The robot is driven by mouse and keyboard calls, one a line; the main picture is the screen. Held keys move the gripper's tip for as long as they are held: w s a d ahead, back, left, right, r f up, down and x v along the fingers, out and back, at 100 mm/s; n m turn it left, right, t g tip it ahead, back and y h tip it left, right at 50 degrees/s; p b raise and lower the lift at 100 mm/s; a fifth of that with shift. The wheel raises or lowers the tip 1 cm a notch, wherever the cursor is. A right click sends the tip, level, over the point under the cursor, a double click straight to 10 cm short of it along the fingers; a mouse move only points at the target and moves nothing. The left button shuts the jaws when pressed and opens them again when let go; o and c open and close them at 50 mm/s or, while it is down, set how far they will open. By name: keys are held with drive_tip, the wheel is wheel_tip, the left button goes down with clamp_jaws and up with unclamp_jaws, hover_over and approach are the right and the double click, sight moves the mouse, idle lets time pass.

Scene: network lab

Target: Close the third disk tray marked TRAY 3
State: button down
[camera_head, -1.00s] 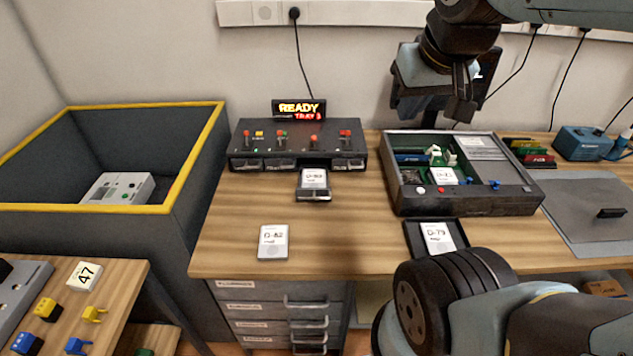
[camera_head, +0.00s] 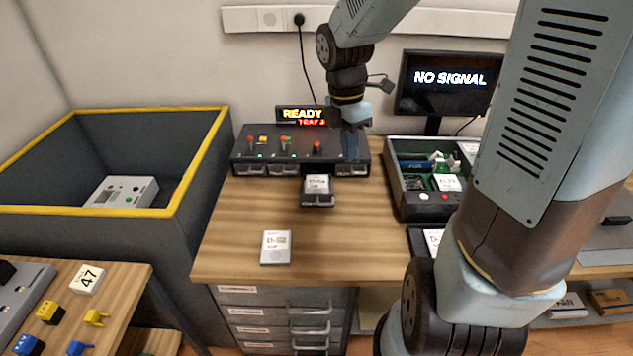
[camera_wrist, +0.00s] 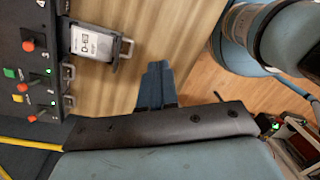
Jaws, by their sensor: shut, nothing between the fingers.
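The disk unit (camera_head: 262,160) is a dark box at the back of the wooden bench. Its third tray (camera_head: 318,201) is pulled out towards the front, with a white-labelled disk (camera_head: 317,183) lying in it. The other tray fronts sit flush. In the wrist view the pulled-out tray's handle (camera_wrist: 126,48) and its disk (camera_wrist: 88,42) show at upper left. My gripper (camera_head: 355,138) is above the right end of the unit, apart from the tray. Its fingers (camera_wrist: 158,80) are shut and empty in the wrist view. The fingertips are hard to make out in the head view.
A sign (camera_head: 303,115) behind the unit reads READY, TRAY 3. A loose disk (camera_head: 276,247) lies on the bench in front. An open case (camera_head: 400,205) stands to the right, partly behind my arm. A monitor (camera_head: 447,82) reads NO SIGNAL. A yellow-rimmed bin (camera_head: 205,150) is at left.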

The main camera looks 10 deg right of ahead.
drive_tip(key=a+f+n+g, duration=0.1)
drive_tip(key=f+n, duration=0.3)
drive_tip(key=f, duration=0.1)
drive_tip(key=a+f+n+g+y, duration=0.1)
drive_tip(key=a+f+n, duration=0.1)
drive_tip(key=f+n, duration=0.2)
drive_tip(key=a+f+n+g, duration=0.1)
drive_tip(key=f+n, duration=0.3)
drive_tip(key=f, duration=0.4)
drive_tip(key=shift+s+a+f+y, duration=0.2)
drive_tip(key=shift+a+y, duration=0.1)
drive_tip(key=shift+a, duration=0.1)
drive_tip(key=shift+w+d+f, duration=0.1)
drive_tip(key=shift+w+f, duration=0.05)
drive_tip(key=shift+w, duration=0.4)
drive_tip(key=shift+w+d+f, duration=0.1)
drive_tip(key=shift+w+f, duration=0.05)
drive_tip(key=shift+w, duration=0.4)
drive_tip(key=shift+w+d+f, duration=0.15)
drive_tip(key=shift+w, duration=0.7)
